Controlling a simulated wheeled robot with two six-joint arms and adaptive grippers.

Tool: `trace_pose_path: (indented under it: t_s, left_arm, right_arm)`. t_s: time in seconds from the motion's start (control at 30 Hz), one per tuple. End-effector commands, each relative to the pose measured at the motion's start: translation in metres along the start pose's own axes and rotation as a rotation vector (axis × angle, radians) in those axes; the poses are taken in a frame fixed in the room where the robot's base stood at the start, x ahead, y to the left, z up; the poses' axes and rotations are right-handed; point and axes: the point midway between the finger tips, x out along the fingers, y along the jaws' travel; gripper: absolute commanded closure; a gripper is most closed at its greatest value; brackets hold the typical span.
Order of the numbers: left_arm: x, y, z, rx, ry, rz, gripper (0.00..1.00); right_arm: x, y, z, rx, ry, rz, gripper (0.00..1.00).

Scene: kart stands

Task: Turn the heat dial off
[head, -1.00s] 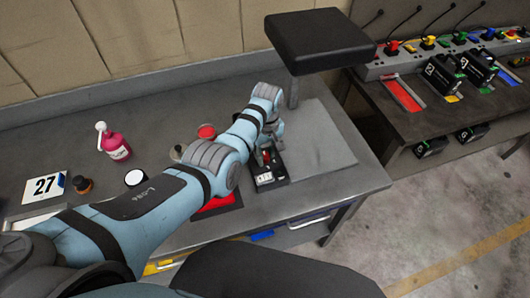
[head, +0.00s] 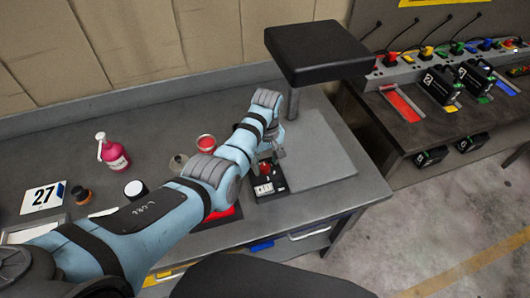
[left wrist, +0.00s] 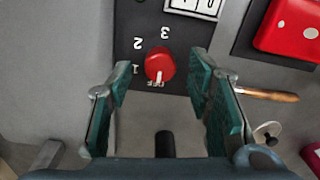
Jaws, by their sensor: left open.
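The heat dial (head: 265,169) is a red knob on a black control box (head: 268,188) under the heat press. In the left wrist view the dial (left wrist: 160,64) shows its white mark at the OFF label, with 1, 2 and 3 around its left and upper side. My left gripper (head: 276,153) is just above and behind the dial in the head view. In the left wrist view its teal fingers (left wrist: 163,92) are apart and empty, with the dial just beyond the tips, apparently not touched. My right gripper is not in view.
The press's black top plate (head: 318,50) overhangs the grey base plate (head: 325,160). A wooden-handled tool (left wrist: 268,95) shows beside the right finger.

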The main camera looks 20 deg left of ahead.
Motion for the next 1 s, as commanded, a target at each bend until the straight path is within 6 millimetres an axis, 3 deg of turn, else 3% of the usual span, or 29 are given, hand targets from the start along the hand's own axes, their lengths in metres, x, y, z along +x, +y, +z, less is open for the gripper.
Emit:
trace_pose_path:
  t_s: [0.2,0.4,1.0]
  left_arm:
    - [-0.06,0.001,0.0,-0.001,0.002,0.004,0.54]
    - [-0.097,0.0,0.0,0.0,-0.001,0.0,0.54]
    - [-0.102,0.0,0.001,0.001,-0.003,-0.002,0.54]
  right_arm:
    - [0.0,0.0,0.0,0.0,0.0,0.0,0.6]
    - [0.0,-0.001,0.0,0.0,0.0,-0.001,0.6]
    - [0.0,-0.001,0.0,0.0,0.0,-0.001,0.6]
